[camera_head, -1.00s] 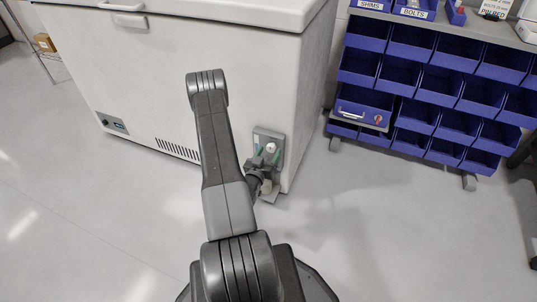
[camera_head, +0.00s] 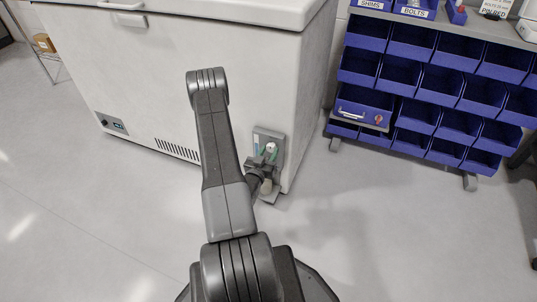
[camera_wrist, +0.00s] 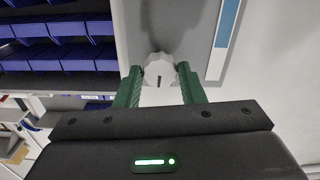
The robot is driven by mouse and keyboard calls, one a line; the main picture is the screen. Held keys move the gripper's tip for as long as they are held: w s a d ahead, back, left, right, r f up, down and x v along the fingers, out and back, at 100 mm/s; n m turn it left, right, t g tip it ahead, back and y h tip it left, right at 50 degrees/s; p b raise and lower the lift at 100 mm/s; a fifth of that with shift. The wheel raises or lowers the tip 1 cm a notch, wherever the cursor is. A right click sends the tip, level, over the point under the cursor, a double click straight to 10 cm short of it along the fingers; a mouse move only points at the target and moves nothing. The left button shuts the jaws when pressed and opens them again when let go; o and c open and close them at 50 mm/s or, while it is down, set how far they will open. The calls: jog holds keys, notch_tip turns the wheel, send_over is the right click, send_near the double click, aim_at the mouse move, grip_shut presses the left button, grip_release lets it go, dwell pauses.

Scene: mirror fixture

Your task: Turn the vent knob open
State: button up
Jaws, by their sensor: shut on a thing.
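The vent knob (camera_wrist: 158,69) is white and faceted, with a small dark mark on its front. It sits on a grey plate (camera_head: 277,136) on the lower right part of a white chest freezer's front. In the wrist view, the green fingers of my gripper (camera_wrist: 159,86) stand on both sides of the knob and are shut on it. In the head view, my gripper (camera_head: 268,155) is at the plate and hides part of the knob (camera_head: 271,147). The turn angle of the knob is hard to tell.
The white chest freezer (camera_head: 150,70) fills the left and back. A rack of blue bins (camera_head: 430,80) stands to the right. A light strip with a blue end (camera_wrist: 226,35) is on the plate beside the knob. The floor (camera_head: 380,230) at right is clear.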

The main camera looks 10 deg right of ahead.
jog(key=m+b, duration=0.3)
jog(key=shift+f, duration=0.25)
jog(key=m+b, duration=0.4)
jog(key=shift+m+b, duration=0.3)
jog(key=shift+m, duration=0.1)
jog(key=m, duration=0.1)
jog(key=m+b, duration=0.1)
jog(key=m, duration=0.1)
jog(key=shift+r+m, duration=0.2)
jog(key=shift+m, duration=0.1)
jog(key=m, duration=1.3)
jog(key=shift+m, duration=0.3)
jog(key=m, duration=0.4)
jog(key=shift+m, duration=2.3)
